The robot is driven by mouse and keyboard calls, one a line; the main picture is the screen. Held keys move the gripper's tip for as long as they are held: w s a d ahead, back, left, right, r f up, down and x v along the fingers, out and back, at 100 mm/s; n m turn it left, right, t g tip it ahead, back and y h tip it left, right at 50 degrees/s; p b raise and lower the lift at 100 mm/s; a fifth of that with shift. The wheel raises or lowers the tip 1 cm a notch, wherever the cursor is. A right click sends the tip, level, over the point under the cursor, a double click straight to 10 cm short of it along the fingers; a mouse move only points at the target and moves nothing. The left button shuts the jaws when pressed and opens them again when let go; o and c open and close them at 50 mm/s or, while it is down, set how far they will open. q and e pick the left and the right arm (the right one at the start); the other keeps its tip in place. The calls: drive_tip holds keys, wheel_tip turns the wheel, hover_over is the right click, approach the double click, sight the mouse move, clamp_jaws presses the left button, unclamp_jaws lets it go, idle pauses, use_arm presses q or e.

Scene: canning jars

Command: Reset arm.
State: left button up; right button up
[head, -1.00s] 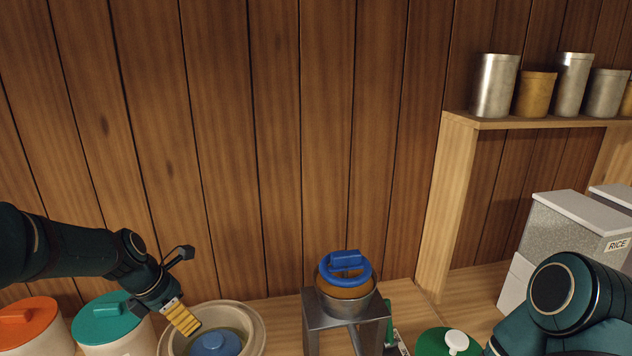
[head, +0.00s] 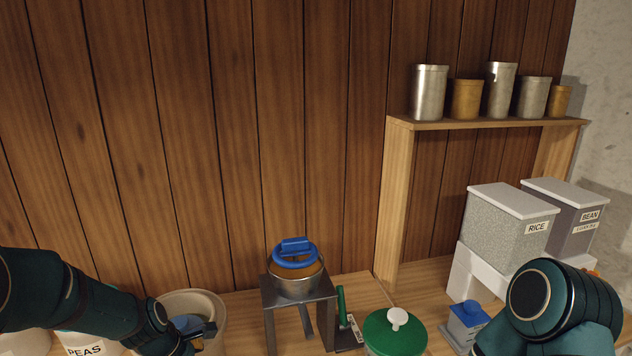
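My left arm comes in low from the left, and its gripper (head: 196,334) is at the bottom edge, in front of or over the cream pot (head: 212,300). The fingers are mostly hidden and cut off, so I cannot tell whether they are open. A blue lid-like thing (head: 184,322) shows inside the cream pot, partly covered by the gripper. My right arm shows as a dark teal link at the lower right; its gripper is out of view.
A metal pot with a blue ring-shaped lid (head: 295,254) stands on a grey metal stand (head: 298,295). Right of it are a green-lidded container (head: 395,332), a small blue-topped box (head: 468,315), and RICE (head: 510,220) and BEAN (head: 570,215) bins. Several cans stand on the wooden shelf (head: 480,124).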

use_arm(q)
drive_tip(key=s+d+f+m, duration=0.2)
drive_tip(key=d+f+m, duration=0.1)
drive_tip(key=f, duration=0.1)
drive_tip(key=s+d+f+m, duration=0.3)
drive_tip(key=f+m, duration=0.1)
drive_tip(key=s+d+f+m, duration=0.3)
drive_tip(key=f, duration=0.1)
drive_tip(key=shift+f+m+g, duration=0.1)
drive_tip(key=shift+m+g, duration=0.2)
drive_tip(key=s+d+f+m+h+b, duration=0.1)
drive_tip(key=s+d+f+m+b, duration=0.3)
drive_tip(key=s+d+f+m, duration=0.2)
wheel_tip(320, 180, down, 2)
drive_tip(key=shift+s+d+f+m, duration=0.15)
drive_tip(key=shift+s+d+m, duration=0.15)
drive_tip(key=shift+s+m, duration=0.65)
